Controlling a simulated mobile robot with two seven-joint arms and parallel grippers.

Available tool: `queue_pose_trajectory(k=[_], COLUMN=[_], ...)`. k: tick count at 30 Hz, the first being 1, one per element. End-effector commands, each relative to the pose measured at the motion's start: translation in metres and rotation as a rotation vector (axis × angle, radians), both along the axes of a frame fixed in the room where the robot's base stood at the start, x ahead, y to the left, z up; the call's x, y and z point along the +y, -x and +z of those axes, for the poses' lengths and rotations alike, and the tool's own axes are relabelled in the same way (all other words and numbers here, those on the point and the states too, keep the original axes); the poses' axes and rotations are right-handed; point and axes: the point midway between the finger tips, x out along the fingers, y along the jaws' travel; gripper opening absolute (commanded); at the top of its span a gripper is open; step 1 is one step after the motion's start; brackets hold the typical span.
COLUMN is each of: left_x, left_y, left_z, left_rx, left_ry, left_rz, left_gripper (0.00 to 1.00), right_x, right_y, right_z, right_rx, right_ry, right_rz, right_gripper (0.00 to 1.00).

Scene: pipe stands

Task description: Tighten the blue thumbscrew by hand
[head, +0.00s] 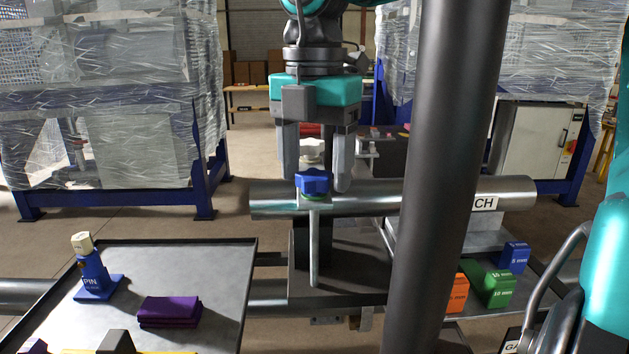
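The blue thumbscrew (314,182) has a lobed knob and sits on the horizontal metal pipe (370,198), with a green part just below it. A thin metal rod hangs down beneath it. My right gripper (316,176) points straight down over it, fingers apart. The fingertips appear to the left and right of the blue knob with visible gaps. I cannot tell how far in depth they are from it. A white lobed knob (314,151) shows between the fingers, behind the blue one. My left gripper is not in view.
A thick dark post (440,180) rises in front of the pipe. Orange (457,295), green (495,288) and blue (514,257) blocks lie at the lower right.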

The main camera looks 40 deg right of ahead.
Motion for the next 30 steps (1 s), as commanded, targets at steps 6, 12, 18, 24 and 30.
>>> queue_pose_trajectory(k=[6,12,18,24,30], left_x=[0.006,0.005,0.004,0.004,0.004], left_y=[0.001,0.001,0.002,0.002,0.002], left_z=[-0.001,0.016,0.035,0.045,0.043], left_rx=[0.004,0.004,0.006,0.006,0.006], left_ry=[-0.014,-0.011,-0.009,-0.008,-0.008], left_rz=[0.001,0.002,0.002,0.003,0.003], left_gripper=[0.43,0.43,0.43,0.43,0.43], right_x=[0.001,0.001,0.001,0.001,0.002], right_y=[0.000,0.000,0.000,0.000,0.000], right_z=[0.004,0.025,0.050,0.064,0.062], right_rx=[-0.003,-0.003,-0.005,-0.003,-0.004], right_ry=[0.001,0.001,0.002,0.002,0.003], right_rz=[0.003,0.004,0.003,0.005,0.006], right_gripper=[0.67,0.67,0.67,0.67,0.67])
